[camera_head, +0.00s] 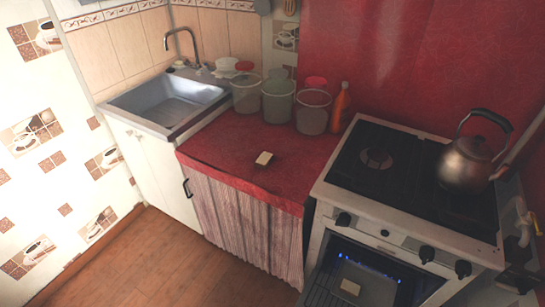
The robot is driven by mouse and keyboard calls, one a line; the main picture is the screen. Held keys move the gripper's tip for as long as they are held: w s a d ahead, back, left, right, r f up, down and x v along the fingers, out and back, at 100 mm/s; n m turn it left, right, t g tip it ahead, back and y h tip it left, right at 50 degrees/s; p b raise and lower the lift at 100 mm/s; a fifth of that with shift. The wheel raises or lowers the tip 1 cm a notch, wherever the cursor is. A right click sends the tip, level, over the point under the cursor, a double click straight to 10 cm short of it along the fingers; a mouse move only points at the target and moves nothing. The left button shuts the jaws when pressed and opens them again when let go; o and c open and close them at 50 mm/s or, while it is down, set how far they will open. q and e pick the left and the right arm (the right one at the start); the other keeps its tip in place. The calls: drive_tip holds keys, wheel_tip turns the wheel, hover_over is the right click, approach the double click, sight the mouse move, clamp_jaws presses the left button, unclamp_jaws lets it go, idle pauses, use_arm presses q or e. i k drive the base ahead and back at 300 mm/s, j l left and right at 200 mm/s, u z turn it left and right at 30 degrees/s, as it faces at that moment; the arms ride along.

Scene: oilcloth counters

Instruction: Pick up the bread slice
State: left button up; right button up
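A small pale square bread slice (264,158) lies on the red oilcloth counter (225,145), near the middle of its front half. A small dark patch shows just left of it; I cannot tell whether it is a thing or a shadow. A second pale square piece (350,287), which looks like another bread slice, lies on a grey tray (372,285) at the open oven. Neither of my grippers shows in the head view.
Three buckets (312,112) and an orange bottle (341,106) stand at the back of the counter. A sink (172,102) is at left. A metal kettle (466,165) stands on the stove (400,185) at right. Blue spots glow inside the oven. The counter's front is mostly clear.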

sight(263, 161)
drive_tip(key=j+z, duration=0.1)
drive_tip(key=z, duration=0.3)
drive_tip(key=i+j+z, duration=0.1)
drive_tip(key=z, duration=0.35)
drive_tip(key=j+z, duration=0.2)
drive_tip(key=z, duration=0.2)
drive_tip(key=j+z, duration=0.35)
drive_tip(key=j, duration=0.2)
drive_tip(key=j+z, duration=0.3)
drive_tip(key=j, duration=0.55)
drive_tip(key=k+j+z, duration=0.15)
drive_tip(key=j, duration=0.6)
drive_tip(key=k+z, duration=0.05)
